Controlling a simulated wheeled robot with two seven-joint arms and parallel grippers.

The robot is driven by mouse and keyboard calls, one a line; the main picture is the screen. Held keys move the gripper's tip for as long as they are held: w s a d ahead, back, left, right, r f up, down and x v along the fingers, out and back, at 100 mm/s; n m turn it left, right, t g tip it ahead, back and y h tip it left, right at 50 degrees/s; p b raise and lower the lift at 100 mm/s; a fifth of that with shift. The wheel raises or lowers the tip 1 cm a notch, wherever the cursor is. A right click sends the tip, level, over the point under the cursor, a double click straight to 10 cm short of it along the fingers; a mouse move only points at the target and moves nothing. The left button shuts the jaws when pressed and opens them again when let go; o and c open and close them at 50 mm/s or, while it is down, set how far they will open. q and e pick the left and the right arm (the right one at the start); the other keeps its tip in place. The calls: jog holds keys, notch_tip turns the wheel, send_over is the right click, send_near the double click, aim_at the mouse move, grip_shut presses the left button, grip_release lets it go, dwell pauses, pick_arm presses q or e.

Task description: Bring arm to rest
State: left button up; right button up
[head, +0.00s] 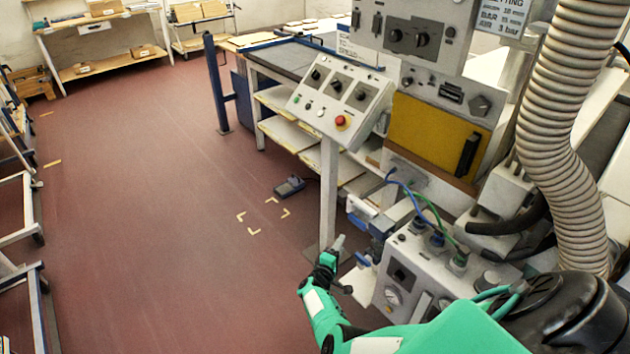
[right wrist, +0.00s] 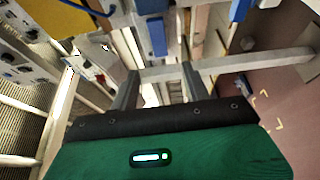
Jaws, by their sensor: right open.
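My right arm (head: 325,312), green with black joints, reaches in from the lower right in the head view. Its gripper (head: 338,245) is beside the grey machine box with gauges and hoses. In the right wrist view the gripper's two grey fingers (right wrist: 159,88) stand apart with no object seen between them. My left arm and gripper are not in view.
A control panel (head: 340,97) on a post (head: 328,190) stands just beyond the right gripper. The gauge box (head: 420,277) and a ribbed hose (head: 560,120) are at right. A workbench (head: 290,60) stands behind. The red floor (head: 140,200) at left is clear, with a foot pedal (head: 289,187) near the post.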

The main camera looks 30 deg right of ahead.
jog(key=s+a+f+t+y, duration=0.1)
jog(key=s+a+f+y, duration=0.35)
jog(key=f, duration=0.25)
jog(key=s+a+f+n+y, duration=0.1)
jog(key=s+a+f+y, duration=0.4)
jog(key=f, duration=0.3)
jog(key=s+a+f+t+y, duration=0.1)
jog(key=s+a+f+y, duration=0.25)
jog(key=s+f, duration=0.3)
jog(key=s+a+f+m+g+y, duration=0.1)
jog(key=s+a+f+g, duration=0.2)
jog(key=s, duration=0.9)
jog(key=s+a+f+m+g+y, duration=0.1)
jog(key=s+f, duration=0.4)
jog(key=s, duration=0.8)
jog(key=s+a+f+m+g, duration=0.2)
jog(key=s+a+f+g, duration=0.2)
jog(key=s, duration=0.8)
jog(key=shift+s+a+f+g+y, duration=0.15)
jog(key=shift+a+g+y, duration=0.25)
jog(key=shift+a+g, duration=0.25)
jog(key=shift+d, duration=0.1)
